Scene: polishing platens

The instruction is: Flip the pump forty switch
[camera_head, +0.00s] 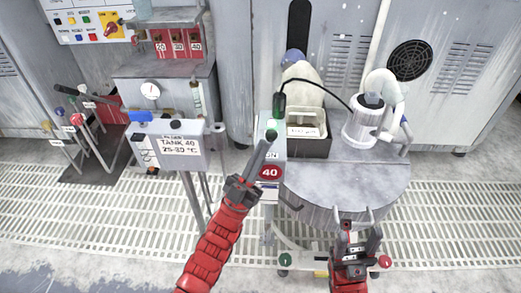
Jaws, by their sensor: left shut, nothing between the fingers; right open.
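A narrow grey box with a round red "40" sign (269,172) and a partly covered "ON" label stands left of the round grey table, in the middle of the view. My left gripper (270,137) is shut and empty, reaching up in front of this box. Its tip overlaps a small green part at the top of the box; I cannot tell whether they touch. The gripper hides part of the box face, and the switch's position cannot be made out. My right gripper (352,212) is open and empty at the front edge of the round table.
Levers (78,120) stand far left.

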